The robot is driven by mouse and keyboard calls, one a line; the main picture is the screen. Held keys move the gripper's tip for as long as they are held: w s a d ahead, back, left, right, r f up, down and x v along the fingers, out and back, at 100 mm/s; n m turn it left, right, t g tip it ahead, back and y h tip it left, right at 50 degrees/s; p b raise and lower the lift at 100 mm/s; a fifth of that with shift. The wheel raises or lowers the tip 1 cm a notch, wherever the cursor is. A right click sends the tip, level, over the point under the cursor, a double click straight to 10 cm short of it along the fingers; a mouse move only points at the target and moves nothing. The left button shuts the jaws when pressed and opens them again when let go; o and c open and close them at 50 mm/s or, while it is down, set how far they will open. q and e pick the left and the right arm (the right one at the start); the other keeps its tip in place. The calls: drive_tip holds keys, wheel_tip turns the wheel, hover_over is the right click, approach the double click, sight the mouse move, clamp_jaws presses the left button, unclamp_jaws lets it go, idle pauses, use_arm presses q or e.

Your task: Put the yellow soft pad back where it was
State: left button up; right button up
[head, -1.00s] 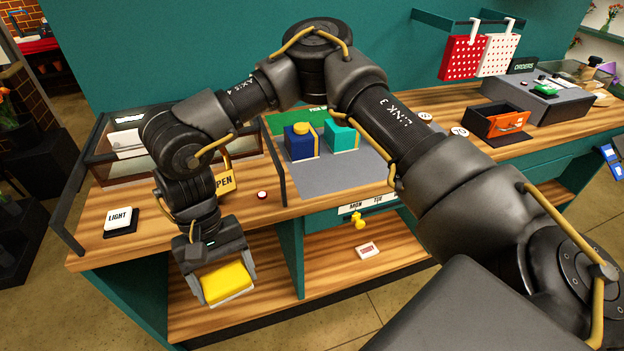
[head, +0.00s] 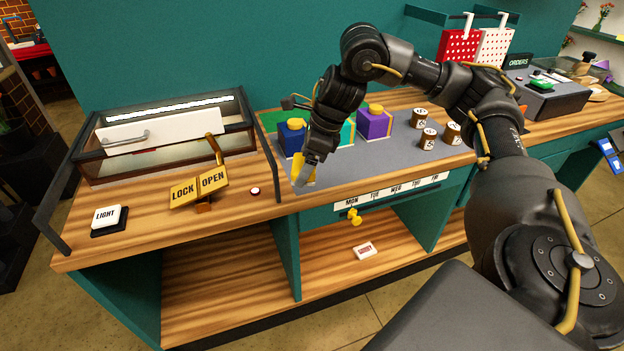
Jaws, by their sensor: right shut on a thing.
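The yellow soft pad (head: 304,173) shows only in part, at the tip of my right gripper (head: 309,172). My right gripper is shut on the pad and points down over the front left part of the grey mat (head: 375,167). The wrist hides most of the pad, and I cannot tell whether the pad touches the mat. My left gripper is not in view.
A blue box (head: 290,138), a partly hidden teal box (head: 348,132) and a purple box (head: 374,122) stand behind the gripper. Several brown spools (head: 428,139) stand to the right. A LOCK/OPEN lever (head: 199,187) and glass case (head: 165,140) are left. The lower shelf (head: 230,290) has free room.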

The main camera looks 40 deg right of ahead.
drive_tip(key=w+d+f+p, duration=0.1)
drive_tip(key=w+d+f, duration=0.3)
drive_tip(key=w+d+f+p, duration=0.1)
drive_tip(key=w+d+f, duration=0.3)
drive_tip(key=d, duration=0.1)
drive_tip(key=shift+w+d+f+p, duration=0.25)
drive_tip(key=shift+w+f+p, duration=0.05)
drive_tip(key=shift+w+f, duration=0.1)
drive_tip(key=shift+w+d+f, duration=0.15)
drive_tip(key=shift+d+f, duration=0.05)
drive_tip(key=shift+f, duration=0.2)
drive_tip(key=shift+d+f+p, duration=0.15)
drive_tip(key=shift+f+p, duration=0.15)
drive_tip(key=shift+p, duration=0.05)
wheel_tip(320, 180, down, 2)
drive_tip(key=shift+f+p, duration=0.1)
drive_tip(key=shift+p, duration=0.55)
drive_tip(key=shift+w+f, duration=0.1)
drive_tip(key=shift+f, duration=0.15)
drive_tip(key=shift+f, duration=0.1)
